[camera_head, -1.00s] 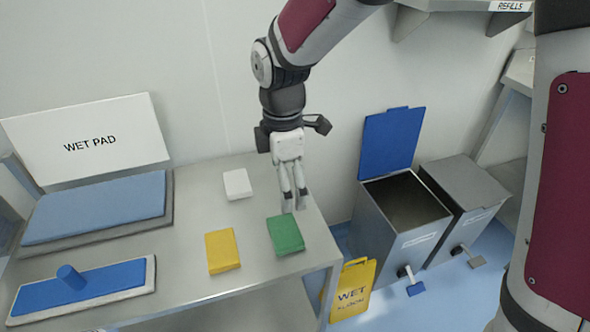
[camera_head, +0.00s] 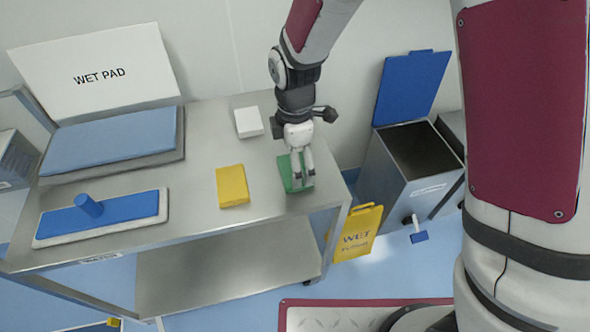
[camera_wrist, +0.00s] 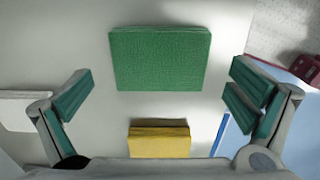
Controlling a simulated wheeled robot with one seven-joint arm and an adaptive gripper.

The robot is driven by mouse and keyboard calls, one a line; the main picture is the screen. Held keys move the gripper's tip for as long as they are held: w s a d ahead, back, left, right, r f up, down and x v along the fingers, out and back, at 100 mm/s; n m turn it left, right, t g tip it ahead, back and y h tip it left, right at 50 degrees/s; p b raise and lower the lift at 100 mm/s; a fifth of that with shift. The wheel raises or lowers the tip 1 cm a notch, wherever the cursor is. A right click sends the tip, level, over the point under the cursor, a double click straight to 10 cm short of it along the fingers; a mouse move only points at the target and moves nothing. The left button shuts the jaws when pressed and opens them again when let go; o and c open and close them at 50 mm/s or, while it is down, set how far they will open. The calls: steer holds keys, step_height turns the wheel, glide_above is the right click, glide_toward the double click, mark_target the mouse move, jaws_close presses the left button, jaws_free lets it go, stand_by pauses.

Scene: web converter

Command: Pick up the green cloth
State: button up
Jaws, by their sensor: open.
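The green cloth (camera_head: 286,172) is a folded rectangle lying flat near the right end of the steel table. In the head view my gripper is in front of it and hides part of it. In the wrist view the whole green cloth (camera_wrist: 160,58) shows at the top middle, beyond and between the fingers. My gripper (camera_head: 302,182) points down over the cloth. In the wrist view the gripper (camera_wrist: 160,92) has its fingers wide apart with nothing between them.
A yellow cloth (camera_head: 232,186) lies left of the green one, and a white cloth (camera_head: 248,122) behind. A blue mop pad (camera_head: 125,208) and a wet pad box (camera_head: 110,142) stand further left. An open bin (camera_head: 418,165) and a yellow wet-floor sign (camera_head: 358,235) are right of the table.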

step_height(320, 180, down, 2)
steer(key=shift+f, duration=0.15)
steer(key=c, duration=0.9)
steer(key=shift+c, duration=0.2)
steer(key=shift+r, duration=0.55)
steer(key=r, duration=0.2)
steer(key=shift+s+r, duration=0.35)
steer(key=shift+s, duration=0.05)
steer(key=s+r, duration=0.1)
steer(key=s, duration=1.4)
steer(key=shift+r, duration=0.15)
steer(key=shift+s+a, duration=0.1)
